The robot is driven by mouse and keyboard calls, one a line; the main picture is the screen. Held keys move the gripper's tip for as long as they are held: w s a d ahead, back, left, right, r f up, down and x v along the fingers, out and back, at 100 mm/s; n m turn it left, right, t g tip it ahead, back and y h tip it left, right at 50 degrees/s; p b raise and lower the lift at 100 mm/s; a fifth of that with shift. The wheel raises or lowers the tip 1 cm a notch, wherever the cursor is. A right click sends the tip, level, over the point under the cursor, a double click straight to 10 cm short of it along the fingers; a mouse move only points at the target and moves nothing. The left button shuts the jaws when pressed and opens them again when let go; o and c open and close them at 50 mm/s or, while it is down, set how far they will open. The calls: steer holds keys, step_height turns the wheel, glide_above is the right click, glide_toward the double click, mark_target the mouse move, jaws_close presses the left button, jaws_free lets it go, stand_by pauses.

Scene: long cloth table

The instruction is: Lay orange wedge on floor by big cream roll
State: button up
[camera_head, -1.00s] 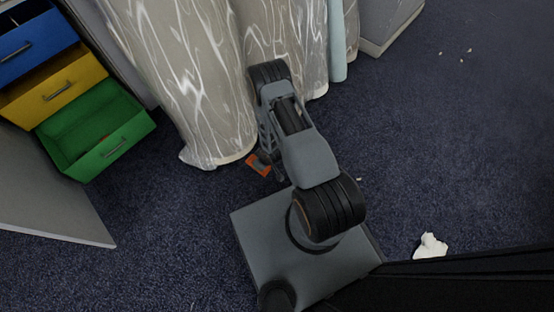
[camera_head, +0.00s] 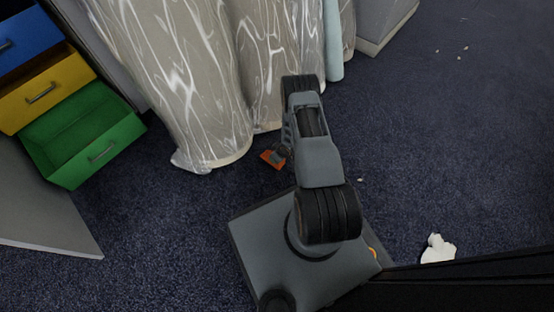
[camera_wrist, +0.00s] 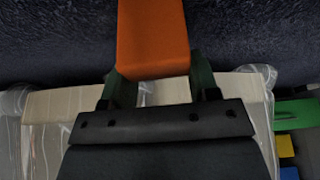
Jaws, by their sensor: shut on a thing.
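The orange wedge (camera_head: 272,158) is held in my gripper (camera_head: 281,152), low near the carpet. In the wrist view the wedge (camera_wrist: 153,40) sticks out between the two fingers (camera_wrist: 158,88), which are shut on it. The big cream roll (camera_head: 180,75) stands upright at the upper left, wrapped in shiny clear plastic. The wedge is just right of the roll's bottom edge, with a small gap in the picture. I cannot tell its exact height above the floor. My arm hides part of the gripper in the head view.
Other plastic-wrapped rolls (camera_head: 262,60) stand to the right, beside a light blue roll (camera_head: 333,40). Blue, yellow and open green drawers (camera_head: 85,140) are at left. A white crumpled scrap (camera_head: 437,248) lies at lower right. The dark blue carpet (camera_head: 440,130) is mostly clear on the right.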

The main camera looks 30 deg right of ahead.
steer(key=shift+a+f+b, duration=0.1)
steer(key=shift+f+b, duration=0.2)
steer(key=shift+f, duration=0.9)
steer(key=shift+f, duration=0.15)
steer(key=o, duration=1.4)
steer(key=shift+s, duration=0.1)
